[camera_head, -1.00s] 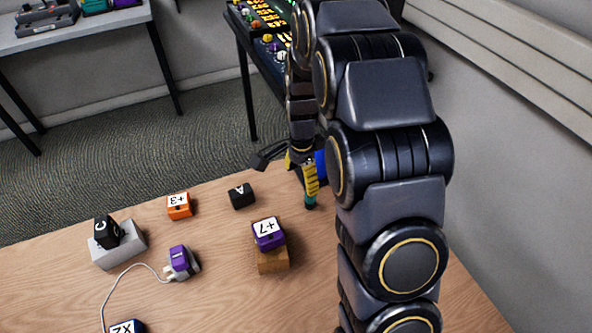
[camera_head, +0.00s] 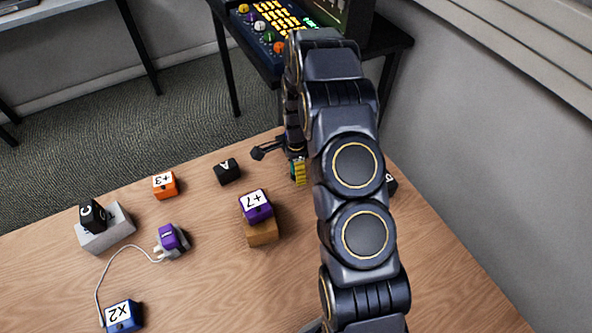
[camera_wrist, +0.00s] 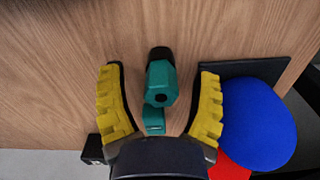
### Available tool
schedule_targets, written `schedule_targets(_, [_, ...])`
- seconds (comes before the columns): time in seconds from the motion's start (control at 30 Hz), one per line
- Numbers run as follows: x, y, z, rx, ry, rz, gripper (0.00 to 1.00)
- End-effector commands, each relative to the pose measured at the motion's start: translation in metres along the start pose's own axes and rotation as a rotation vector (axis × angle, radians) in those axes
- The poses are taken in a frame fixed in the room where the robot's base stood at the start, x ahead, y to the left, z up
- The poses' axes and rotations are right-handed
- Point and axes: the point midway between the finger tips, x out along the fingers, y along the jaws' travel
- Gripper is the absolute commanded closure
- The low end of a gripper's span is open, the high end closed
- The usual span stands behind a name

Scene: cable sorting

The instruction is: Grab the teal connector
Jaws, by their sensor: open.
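The teal connector (camera_wrist: 161,88) lies on the wooden table in the wrist view. It has a dark end pointing away from my gripper and a smaller teal part near the palm. My gripper (camera_wrist: 160,72) is open, with one yellow ridged finger on each side of the connector and visible gaps between. In the head view my gripper (camera_head: 299,171) is low at the table's far edge, partly behind my arm. I cannot make out the connector there.
A blue rounded object (camera_wrist: 258,122) and a red one (camera_wrist: 228,169) sit close beside the right finger. In the head view, a black A block (camera_head: 227,171), a purple +7 block (camera_head: 256,206) on a wooden block, and an orange +3 block (camera_head: 165,185) stand to the left.

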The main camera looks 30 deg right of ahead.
Motion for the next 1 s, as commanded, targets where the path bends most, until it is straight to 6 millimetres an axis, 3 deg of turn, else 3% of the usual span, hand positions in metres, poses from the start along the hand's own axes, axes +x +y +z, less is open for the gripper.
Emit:
schedule_targets(0.23, [0.004, 0.0, 0.0, -0.001, 0.0, -0.001, 0.36])
schedule_targets(0.27, [0.004, -0.001, 0.0, -0.001, 0.0, -0.002, 0.45])
schedule_targets(0.3, [0.004, -0.001, 0.0, -0.001, 0.0, -0.002, 0.62])
schedule_targets(0.4, [0.004, -0.001, 0.0, -0.001, 0.001, -0.002, 1.0])
schedule_targets(0.8, [0.003, -0.001, 0.0, -0.001, 0.001, -0.002, 1.0])
schedule_targets(1.0, [-0.01, -0.002, 0.0, -0.002, 0.002, -0.007, 1.0])
